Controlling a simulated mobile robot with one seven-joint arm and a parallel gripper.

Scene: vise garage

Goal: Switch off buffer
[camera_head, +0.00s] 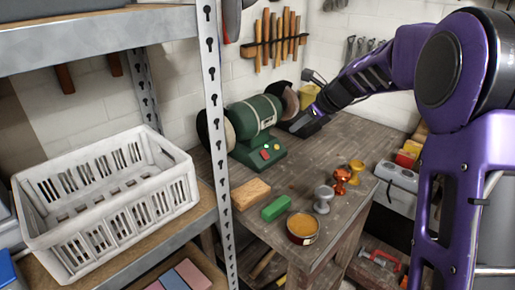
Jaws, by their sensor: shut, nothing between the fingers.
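The buffer (253,117) is a dark green bench machine with a wheel at each end, standing at the back of the wooden workbench. Its sloping front base carries small buttons, including a red one (265,155). Which button is pressed, and whether the wheels turn, cannot be told. My gripper (296,127) is shut and empty, a little to the right of the buffer's base, near its right wheel. The purple arm reaches in from the right.
The workbench (335,160) holds a wooden block (250,194), a green block (276,208), a round tin (302,228) and several small knob-shaped pieces at its front. A metal shelf post (215,130) and white crate (110,190) stand left. Bare bench lies right of the buffer.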

